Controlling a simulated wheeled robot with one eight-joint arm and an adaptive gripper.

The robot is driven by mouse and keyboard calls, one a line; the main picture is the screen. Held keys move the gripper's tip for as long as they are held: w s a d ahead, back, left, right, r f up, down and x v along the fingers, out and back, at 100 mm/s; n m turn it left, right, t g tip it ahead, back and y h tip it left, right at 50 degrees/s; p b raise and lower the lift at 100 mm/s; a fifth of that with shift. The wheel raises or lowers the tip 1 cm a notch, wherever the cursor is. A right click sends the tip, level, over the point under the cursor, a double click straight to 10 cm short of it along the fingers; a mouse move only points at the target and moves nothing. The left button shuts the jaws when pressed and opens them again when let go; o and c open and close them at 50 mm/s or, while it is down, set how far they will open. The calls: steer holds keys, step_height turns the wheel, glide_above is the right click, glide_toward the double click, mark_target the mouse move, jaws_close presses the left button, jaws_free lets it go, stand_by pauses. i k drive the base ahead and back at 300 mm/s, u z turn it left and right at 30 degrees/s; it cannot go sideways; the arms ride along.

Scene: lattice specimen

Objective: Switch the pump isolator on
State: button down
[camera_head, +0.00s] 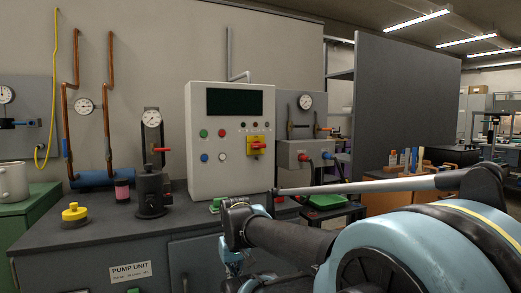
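A grey-white control box (211,174) stands on the dark bench top. On the right part of its front is the isolator (256,146), a yellow plate with a red handle. The handle seems to lie roughly level, but it is too small to be sure of its position. My arm reaches in from the right foreground. My gripper (233,264) seems to be the small blue and dark part low in the middle, in front of the bench and well below the isolator, apart from it. Its fingers are not clear.
The box also has a dark screen (235,102) and several coloured buttons. A black pump-like fitting (152,192) and a yellow knob (74,213) stand on the bench to the left. A grey box with a gauge (300,135) is to the right. A green tray (325,201) lies behind my arm.

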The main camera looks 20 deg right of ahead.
mark_target(256, 145)
steer(key=k, duration=0.95)
steer(key=z, duration=0.4)
steer(key=i, duration=1)
steer(key=z, duration=0.45)
steer(key=k, duration=0.7)
steer(key=u, duration=0.35)
